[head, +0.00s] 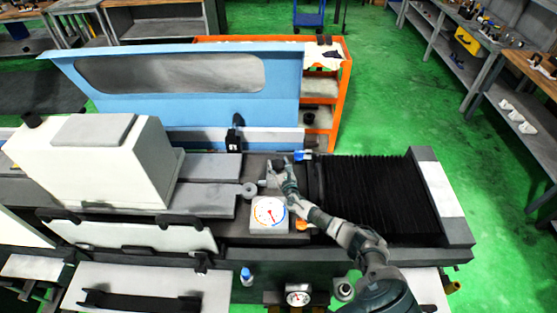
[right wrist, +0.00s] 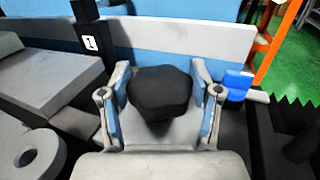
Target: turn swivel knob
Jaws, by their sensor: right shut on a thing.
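The swivel knob is a black, faceted knob (right wrist: 160,92) that shows large in the middle of the right wrist view. In the head view the knob (head: 278,165) is small and dark, on the grinder's bed near the centre. My right gripper (head: 279,177) reaches it from the lower right. In the right wrist view the two fingers of my right gripper (right wrist: 163,100) stand on either side of the knob and are closed on it. The underside of the knob is hidden. My left gripper is not in the head view.
A white dial gauge (head: 269,213) sits just in front of the knob. A blue part (head: 303,156) is close to its right, and a grey ring (head: 250,190) to its left. Black bellows (head: 375,195) cover the bed at right. A blue guard (head: 180,85) stands behind.

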